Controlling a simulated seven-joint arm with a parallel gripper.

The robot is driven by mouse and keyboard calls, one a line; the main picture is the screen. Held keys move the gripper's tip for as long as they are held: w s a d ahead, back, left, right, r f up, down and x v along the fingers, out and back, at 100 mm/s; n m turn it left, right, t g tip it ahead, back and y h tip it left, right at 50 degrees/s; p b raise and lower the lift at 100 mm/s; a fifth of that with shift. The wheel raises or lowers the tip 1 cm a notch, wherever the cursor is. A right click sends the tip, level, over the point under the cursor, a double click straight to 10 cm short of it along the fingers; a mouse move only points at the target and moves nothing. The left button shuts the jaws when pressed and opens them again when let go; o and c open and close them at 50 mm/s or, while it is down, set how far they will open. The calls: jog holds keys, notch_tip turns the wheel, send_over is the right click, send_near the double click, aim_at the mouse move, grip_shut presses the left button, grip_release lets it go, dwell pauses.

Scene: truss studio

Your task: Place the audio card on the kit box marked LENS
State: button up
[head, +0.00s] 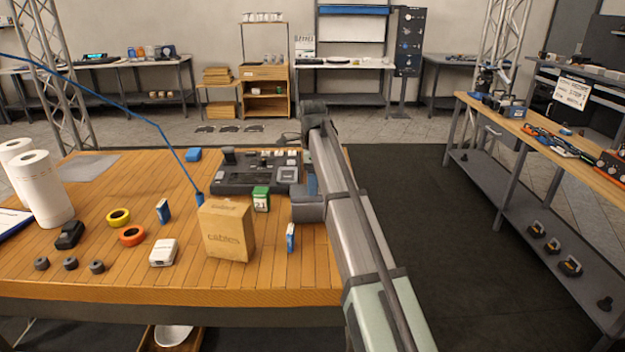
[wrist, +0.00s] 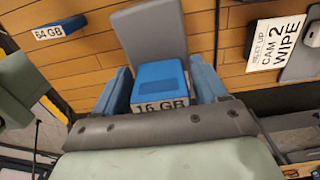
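My gripper (wrist: 160,88) has blue fingers on both sides of a blue card marked 16 GB (wrist: 160,78), apparently closed on it. In the head view my gripper (head: 310,186) is over the right part of the wooden table, largely hidden by my own arm. Another blue card, marked 64 GB (wrist: 60,28), lies on the planks at the upper left of the wrist view. Small blue packs (head: 163,211), (head: 290,237) and a green one (head: 261,198) stand on the table. I can read neither an audio marking nor the word LENS anywhere.
A cardboard box marked cables (head: 227,231) stands near the front. A dark control panel (head: 258,172) lies behind it. Tape rolls (head: 132,236), a white box (head: 163,252) and paper rolls (head: 42,188) are to the left.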

jog(key=shift+o, duration=0.3)
jog(key=shift+r, duration=0.1)
notch_tip(320, 180, up, 12)
dwell(0.5)
